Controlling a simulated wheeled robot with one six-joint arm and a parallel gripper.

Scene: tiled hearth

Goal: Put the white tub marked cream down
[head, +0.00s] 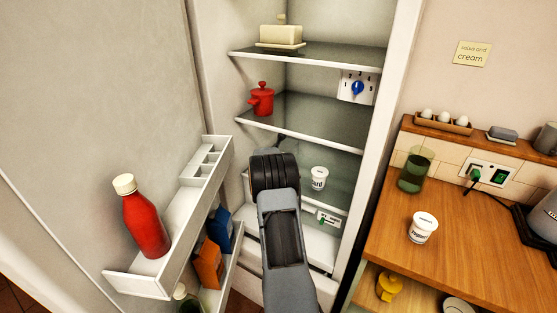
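A small white tub (319,178) with dark lettering stands upright inside the open fridge, on the lower glass shelf. Its lettering is too small to read surely. A second white tub (422,227) with dark lettering stands on the wooden counter at the right; its word is also unclear. My gripper (281,143) reaches into the fridge, left of the first tub. A gap shows between my wrist and that tub. My own wrist hides most of the fingers, so whether they hold anything is hidden.
The open door's rack (135,283) carries a red bottle (145,218) at left. Higher fridge shelves hold a red pot (262,99) and a butter dish (281,34).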

